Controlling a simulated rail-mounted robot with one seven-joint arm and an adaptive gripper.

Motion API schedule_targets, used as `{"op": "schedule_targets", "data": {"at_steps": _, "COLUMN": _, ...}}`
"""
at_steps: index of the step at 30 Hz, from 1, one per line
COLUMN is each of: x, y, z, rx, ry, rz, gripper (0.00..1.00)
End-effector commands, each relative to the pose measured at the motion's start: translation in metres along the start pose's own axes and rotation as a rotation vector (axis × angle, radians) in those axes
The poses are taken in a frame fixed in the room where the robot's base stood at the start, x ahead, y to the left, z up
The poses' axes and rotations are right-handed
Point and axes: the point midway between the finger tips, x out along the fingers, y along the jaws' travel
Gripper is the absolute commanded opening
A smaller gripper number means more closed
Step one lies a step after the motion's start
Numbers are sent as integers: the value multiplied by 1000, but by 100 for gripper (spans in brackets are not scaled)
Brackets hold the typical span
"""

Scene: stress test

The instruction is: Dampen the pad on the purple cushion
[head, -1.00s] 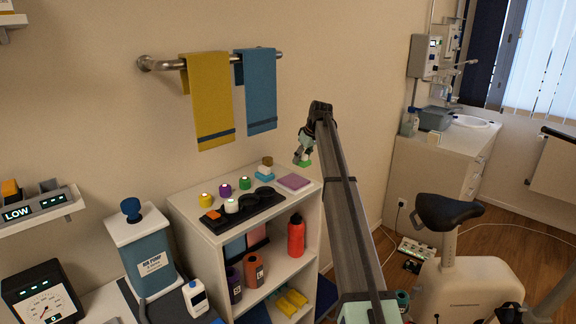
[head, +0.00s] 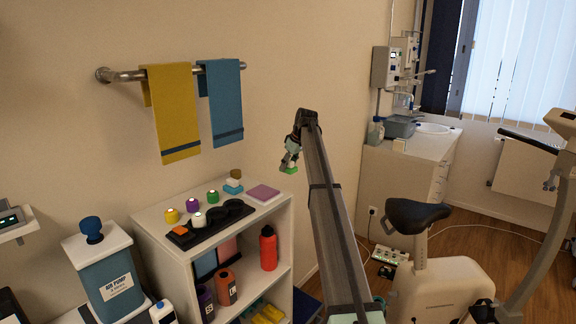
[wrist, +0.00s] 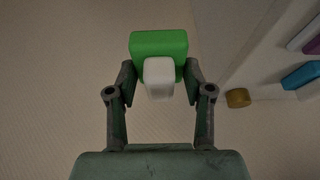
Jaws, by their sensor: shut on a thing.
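My gripper (head: 290,162) is shut on the white grip of a green pad (head: 291,170). In the wrist view the fingers (wrist: 159,82) hold the white grip from both sides, and the green pad (wrist: 158,41) shows beyond it. The pad hangs in the air, right of and above the purple cushion (head: 263,193) in the head view, apart from it. The cushion lies flat on the right end of the shelf top. Part of a purple thing shows at the wrist view's right edge; I cannot tell if it is the cushion.
A white-and-blue block (head: 233,187) and a brown piece (head: 236,174) stand near the cushion. An exercise bike (head: 425,220) stands right of my arm.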

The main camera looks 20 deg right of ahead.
Motion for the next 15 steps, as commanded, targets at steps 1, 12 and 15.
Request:
{"op": "schedule_targets", "data": {"at_steps": 1, "x": 0, "y": 0, "z": 0, "rx": 0, "ry": 0, "rz": 0, "gripper": 23}}
{"op": "schedule_targets", "data": {"at_steps": 12, "x": -36, "y": -54, "z": -24, "rx": -40, "ry": 2, "rz": -12, "gripper": 23}}
{"op": "schedule_targets", "data": {"at_steps": 15, "x": -54, "y": -91, "z": -25, "rx": -57, "ry": 2, "rz": -15, "gripper": 23}}
